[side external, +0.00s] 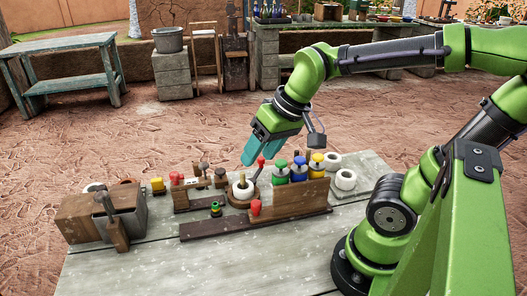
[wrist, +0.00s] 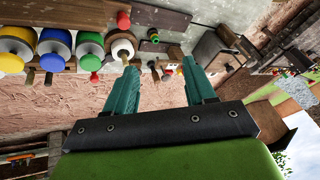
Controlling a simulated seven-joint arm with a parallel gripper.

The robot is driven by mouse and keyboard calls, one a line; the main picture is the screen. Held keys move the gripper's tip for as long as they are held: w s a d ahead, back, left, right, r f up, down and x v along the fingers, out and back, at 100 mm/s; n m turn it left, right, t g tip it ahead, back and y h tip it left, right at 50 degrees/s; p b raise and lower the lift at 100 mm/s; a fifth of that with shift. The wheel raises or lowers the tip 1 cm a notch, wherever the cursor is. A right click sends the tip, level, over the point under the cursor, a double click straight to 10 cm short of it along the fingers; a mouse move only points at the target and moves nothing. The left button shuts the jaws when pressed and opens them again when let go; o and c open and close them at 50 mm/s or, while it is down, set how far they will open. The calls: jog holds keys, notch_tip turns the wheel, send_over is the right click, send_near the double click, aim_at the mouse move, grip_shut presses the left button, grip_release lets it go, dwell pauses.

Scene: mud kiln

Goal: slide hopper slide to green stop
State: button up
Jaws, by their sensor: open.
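A grey metal hopper-like box (side external: 130,212) stands at the left of the work table against a brown wooden block (side external: 82,217). An upright wooden piece (side external: 117,234) is at its front; I cannot tell whether this is the slide. A small green-and-yellow ringed piece (side external: 215,209) stands near the middle; no other clear green stop shows. My gripper (side external: 248,161) is open and empty, in the air above the wooden fixture, to the right of the box. In the wrist view my two teal fingers (wrist: 161,66) are apart, with nothing between them.
A wooden rack holds green (side external: 280,173), blue (side external: 299,170) and yellow (side external: 317,165) topped spools. A white spool (side external: 243,188) is close below my gripper. The table's front is clear.

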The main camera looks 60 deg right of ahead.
aim_at(255, 203)
jog(key=w+d+n+g+h, duration=0.25)
jog(key=w+n+g, duration=0.2)
jog(key=n, duration=0.25)
jog(key=shift+g+y, duration=0.35)
jog(key=shift+y, duration=0.1)
jog(key=f, duration=1.7)
jog(key=shift+s+d+f, duration=0.25)
jog(key=shift+s+d, duration=0.1)
jog(key=shift+d, duration=0.05)
grip_shut()
